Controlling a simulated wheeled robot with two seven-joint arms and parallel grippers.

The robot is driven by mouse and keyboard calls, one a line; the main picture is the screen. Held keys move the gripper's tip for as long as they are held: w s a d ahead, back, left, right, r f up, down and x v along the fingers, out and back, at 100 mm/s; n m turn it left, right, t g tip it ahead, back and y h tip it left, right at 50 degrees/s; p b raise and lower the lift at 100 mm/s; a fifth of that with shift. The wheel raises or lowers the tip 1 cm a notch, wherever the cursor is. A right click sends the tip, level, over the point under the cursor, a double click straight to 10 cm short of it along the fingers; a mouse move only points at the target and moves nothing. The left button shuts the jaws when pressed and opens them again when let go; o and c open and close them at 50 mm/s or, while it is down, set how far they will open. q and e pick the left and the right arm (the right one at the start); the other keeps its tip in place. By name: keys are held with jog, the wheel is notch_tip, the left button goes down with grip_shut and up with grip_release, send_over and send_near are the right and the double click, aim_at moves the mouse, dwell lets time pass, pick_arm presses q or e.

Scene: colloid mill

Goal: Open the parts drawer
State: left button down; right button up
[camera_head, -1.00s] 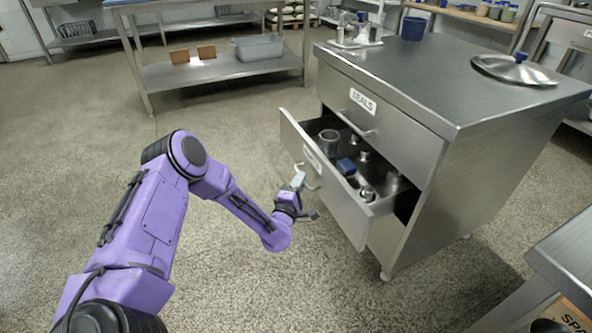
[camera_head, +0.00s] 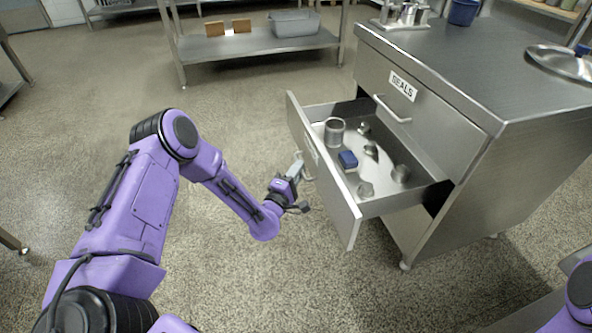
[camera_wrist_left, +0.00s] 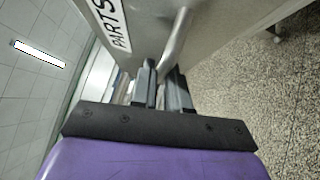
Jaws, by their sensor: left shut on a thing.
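The parts drawer (camera_head: 322,172) is the open lower drawer of a steel cabinet (camera_head: 462,192), pulled well out with its inside in view. Its PARTS label (camera_wrist_left: 112,24) and bar handle (camera_wrist_left: 177,42) show in the left wrist view. My left gripper (camera_head: 299,168) is at the drawer's front, shut on the handle; it also shows in the left wrist view (camera_wrist_left: 163,75). My right gripper is out of view.
The SEALS drawer (camera_head: 401,92) above is closed. A round lid (camera_head: 562,62), a blue cup (camera_head: 463,12) and a tray of metal parts (camera_head: 401,24) are on the cabinet top. A steel shelf table (camera_head: 255,48) stands behind.

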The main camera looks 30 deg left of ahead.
pick_arm(q)
jog(key=shift+d+f, duration=0.1)
jog(key=c, duration=1.2)
grip_release()
jog(key=s, duration=0.3)
jog(key=s+f+p, duration=0.1)
jog(key=s, duration=0.3)
jog(key=s+p, duration=0.1)
jog(key=s, duration=0.2)
jog(key=shift+s+f, duration=0.15)
jog(key=shift+s, duration=0.15)
